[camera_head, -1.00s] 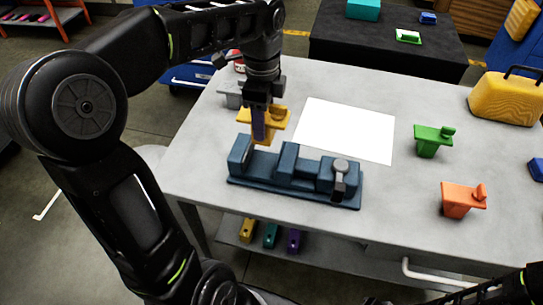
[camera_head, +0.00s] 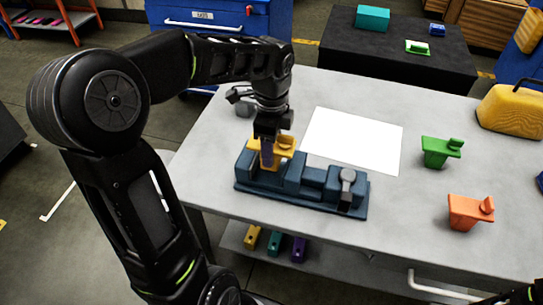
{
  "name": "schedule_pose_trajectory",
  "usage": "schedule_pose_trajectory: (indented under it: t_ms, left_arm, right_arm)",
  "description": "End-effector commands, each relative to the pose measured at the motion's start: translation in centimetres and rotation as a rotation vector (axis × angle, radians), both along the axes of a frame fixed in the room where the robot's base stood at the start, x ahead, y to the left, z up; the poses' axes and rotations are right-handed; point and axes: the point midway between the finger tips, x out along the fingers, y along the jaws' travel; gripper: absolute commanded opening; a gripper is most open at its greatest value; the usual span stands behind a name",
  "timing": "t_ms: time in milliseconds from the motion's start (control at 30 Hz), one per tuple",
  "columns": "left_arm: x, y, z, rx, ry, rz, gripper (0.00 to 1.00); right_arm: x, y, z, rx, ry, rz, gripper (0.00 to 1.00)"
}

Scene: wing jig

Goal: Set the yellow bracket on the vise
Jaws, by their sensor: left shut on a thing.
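The blue vise (camera_head: 300,187) stands on the grey table, left of its middle. My left gripper (camera_head: 267,157) points down over the left end of the vise and is shut on the yellow bracket (camera_head: 284,146). The bracket sits low at the vise's left jaws. The gripper hides part of it, and I cannot tell whether it rests on the vise. My right gripper is not in view; only a bit of my right arm shows at the bottom right corner.
A white sheet (camera_head: 353,139) lies behind the vise. A green bracket (camera_head: 438,152) and an orange bracket (camera_head: 467,212) stand on the right. A yellow case (camera_head: 510,112) is at the back right. A grey part behind my left gripper is mostly hidden. The table front right is clear.

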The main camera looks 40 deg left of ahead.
Motion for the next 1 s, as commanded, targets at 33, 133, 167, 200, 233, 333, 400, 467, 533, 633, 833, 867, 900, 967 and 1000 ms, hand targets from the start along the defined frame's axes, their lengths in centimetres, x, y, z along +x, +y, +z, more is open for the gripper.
schedule_pose_trajectory:
  t_ms: [33, 133, 167, 200, 233, 333, 400, 467, 533, 633, 833, 867, 900, 967, 1000]
  left_arm:
    - [-0.1, 0.0, -0.4, 0.000, 0.003, 0.000, 0.00]
    - [-0.1, 0.0, -1.8, 0.000, 0.004, 0.000, 0.00]
    - [-0.1, 0.0, -2.3, 0.000, 0.004, 0.000, 0.00]
    - [-0.1, 0.0, -2.8, -0.001, 0.005, 0.000, 0.00]
    - [-0.1, 0.0, -3.1, -0.001, 0.003, 0.000, 0.00]
    - [0.0, 0.0, -3.5, 0.000, 0.001, 0.000, 0.00]
    - [0.0, 0.0, -3.5, 0.000, 0.000, 0.000, 0.00]
    - [0.0, 0.0, -3.5, 0.000, 0.000, 0.000, 0.00]
    - [0.0, 0.0, -3.5, 0.000, 0.000, 0.000, 0.00]
    - [0.0, 0.0, -3.8, 0.000, 0.000, 0.000, 0.00]
    - [0.0, 0.0, -3.9, 0.000, 0.001, 0.000, 0.63]
    - [0.0, 0.0, -3.9, 0.000, 0.001, 0.000, 0.66]
    - [-0.1, 0.0, -3.9, 0.000, 0.001, 0.000, 0.69]
    - [-0.1, 0.0, -3.9, 0.000, 0.001, 0.000, 0.73]
    - [-0.1, 0.0, -3.9, 0.000, 0.001, 0.000, 0.73]
  right_arm:
    - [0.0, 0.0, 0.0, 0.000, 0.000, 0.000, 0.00]
    - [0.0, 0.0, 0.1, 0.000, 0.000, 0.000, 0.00]
    - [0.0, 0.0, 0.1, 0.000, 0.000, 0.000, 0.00]
    - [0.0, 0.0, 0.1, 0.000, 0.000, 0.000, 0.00]
    - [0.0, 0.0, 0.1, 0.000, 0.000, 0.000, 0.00]
    - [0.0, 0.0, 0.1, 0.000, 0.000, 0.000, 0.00]
    - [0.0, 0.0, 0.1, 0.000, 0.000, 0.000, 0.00]
    - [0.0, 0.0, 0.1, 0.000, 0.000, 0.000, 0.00]
    - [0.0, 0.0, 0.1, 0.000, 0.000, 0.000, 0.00]
    - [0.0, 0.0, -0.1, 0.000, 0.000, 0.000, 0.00]
    - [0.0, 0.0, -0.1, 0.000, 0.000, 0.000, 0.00]
    - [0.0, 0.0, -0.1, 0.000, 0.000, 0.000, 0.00]
    - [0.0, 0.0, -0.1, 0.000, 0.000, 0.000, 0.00]
    - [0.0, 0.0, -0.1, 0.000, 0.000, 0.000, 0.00]
    - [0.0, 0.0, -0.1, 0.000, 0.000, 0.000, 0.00]
